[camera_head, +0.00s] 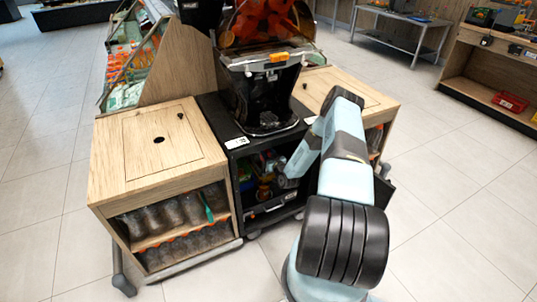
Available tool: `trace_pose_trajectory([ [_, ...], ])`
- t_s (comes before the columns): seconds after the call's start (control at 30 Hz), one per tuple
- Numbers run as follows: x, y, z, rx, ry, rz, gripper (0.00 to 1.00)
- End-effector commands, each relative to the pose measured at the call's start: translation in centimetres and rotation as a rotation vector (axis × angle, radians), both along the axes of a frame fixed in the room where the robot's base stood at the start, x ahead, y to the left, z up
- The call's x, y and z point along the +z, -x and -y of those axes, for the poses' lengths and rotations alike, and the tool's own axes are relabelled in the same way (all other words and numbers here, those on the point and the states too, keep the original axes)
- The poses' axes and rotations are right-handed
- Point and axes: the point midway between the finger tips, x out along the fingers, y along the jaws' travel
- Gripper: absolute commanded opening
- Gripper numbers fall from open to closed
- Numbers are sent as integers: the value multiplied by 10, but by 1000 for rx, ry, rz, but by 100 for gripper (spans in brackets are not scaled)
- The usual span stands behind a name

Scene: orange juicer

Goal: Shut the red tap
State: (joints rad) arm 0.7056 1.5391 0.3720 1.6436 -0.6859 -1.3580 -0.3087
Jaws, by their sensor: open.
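The orange juicer (262,85) is a dark machine with an orange top, standing on a black cabinet (222,122) at the centre. I cannot make out a red tap; the juicer's front shows only dark, with an orange-and-grey strip (278,57) above. My arm comes from the lower right and bends down over the cabinet's open front. My gripper (275,184) is at the cabinet's open front, below the juicer, and is open. Its fingers are small and hard to separate from the dark, cluttered cabinet inside. I cannot tell whether it touches anything.
A wooden counter (158,140) with bottles on its shelves stands left of the juicer. Another wooden counter (372,98) stands right, partly behind my arm. A wooden shelf unit (480,72) with a red basket (510,103) is far right. The tiled floor is clear at both sides.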

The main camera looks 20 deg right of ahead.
Motion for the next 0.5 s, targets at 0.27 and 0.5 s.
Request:
trace_pose_trajectory([
  [0.27,0,0,0,1,0,0,19],
  [0.5,0,0,-1,1,1,0,0],
])
